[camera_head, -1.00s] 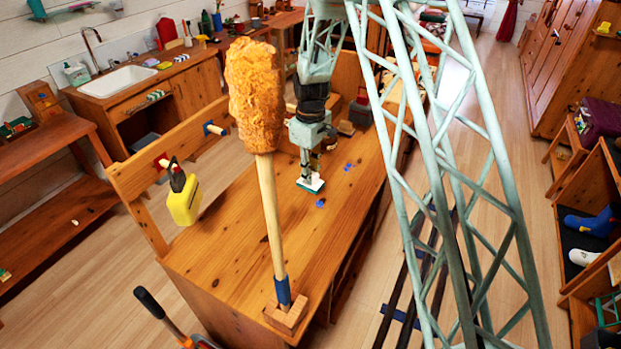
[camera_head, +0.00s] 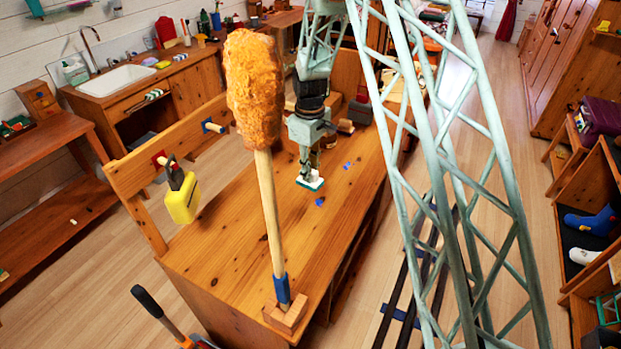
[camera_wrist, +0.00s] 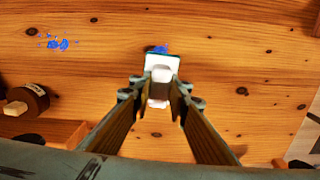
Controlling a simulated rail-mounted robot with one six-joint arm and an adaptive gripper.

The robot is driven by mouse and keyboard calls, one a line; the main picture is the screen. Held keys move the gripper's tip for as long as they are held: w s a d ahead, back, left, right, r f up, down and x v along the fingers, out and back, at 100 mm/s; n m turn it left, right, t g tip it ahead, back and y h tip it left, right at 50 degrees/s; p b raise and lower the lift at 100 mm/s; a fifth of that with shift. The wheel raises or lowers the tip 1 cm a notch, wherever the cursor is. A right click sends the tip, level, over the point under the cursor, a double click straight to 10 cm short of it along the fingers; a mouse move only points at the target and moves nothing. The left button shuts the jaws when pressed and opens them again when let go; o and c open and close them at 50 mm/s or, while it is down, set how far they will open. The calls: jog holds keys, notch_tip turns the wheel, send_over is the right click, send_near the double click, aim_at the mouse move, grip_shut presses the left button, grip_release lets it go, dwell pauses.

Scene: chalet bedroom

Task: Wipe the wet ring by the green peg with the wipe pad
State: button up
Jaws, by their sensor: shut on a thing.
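My gripper (camera_head: 310,172) is shut on the wipe pad (camera_head: 310,184), a small white block with a teal edge, low over the wooden bench top (camera_head: 240,215). The wrist view shows the pad (camera_wrist: 162,66) between my two fingers (camera_wrist: 160,92). I cannot tell whether it touches the wood. One blue wet patch (camera_wrist: 160,48) lies at the pad's far edge, partly covered by it. Other blue spots (camera_wrist: 60,44) lie to the left in the wrist view. In the head view, blue marks show right of the pad (camera_head: 347,165) and just below it (camera_head: 319,201). I cannot make out a green peg.
A tall orange duster (camera_head: 254,90) stands in a wooden block at the bench's front.

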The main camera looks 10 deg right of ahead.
jog(key=b, duration=0.2)
jog(key=shift+f+b, duration=0.25)
jog(key=shift+b, duration=0.15)
jog(key=shift+r+b, duration=0.15)
jog(key=shift+b, duration=0.7)
